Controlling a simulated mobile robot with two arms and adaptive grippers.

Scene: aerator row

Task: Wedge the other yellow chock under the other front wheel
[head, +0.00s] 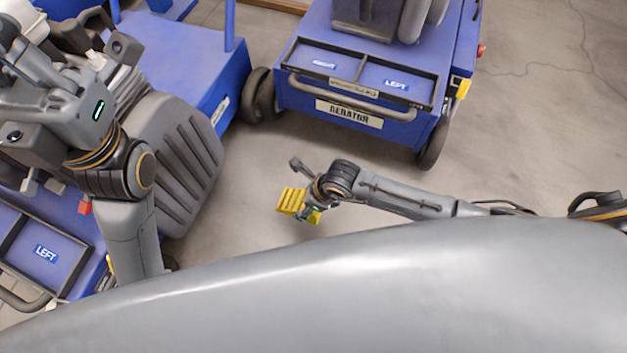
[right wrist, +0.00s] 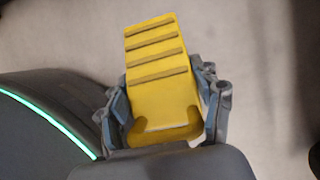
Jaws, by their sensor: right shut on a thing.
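A yellow ribbed chock (head: 291,201) is held in my right gripper (head: 312,212), clear of the wheels. In the right wrist view the chock (right wrist: 158,75) sits between the two fingers (right wrist: 165,118), its ribbed slope facing the camera. The blue aerator (head: 350,115) stands beyond, its tray and label facing me. Its right near wheel (head: 433,146) is up and to the right of the gripper. A dark wheel (head: 260,96) shows at its left side. No chock shows at either wheel.
Another blue machine (head: 200,75) stands at the upper left, close to the aerator's left wheel. A blue tray marked LEFT (head: 45,253) is at the lower left. A small yellow part (head: 462,89) is on the aerator's right side. Bare floor (head: 540,130) lies to the right.

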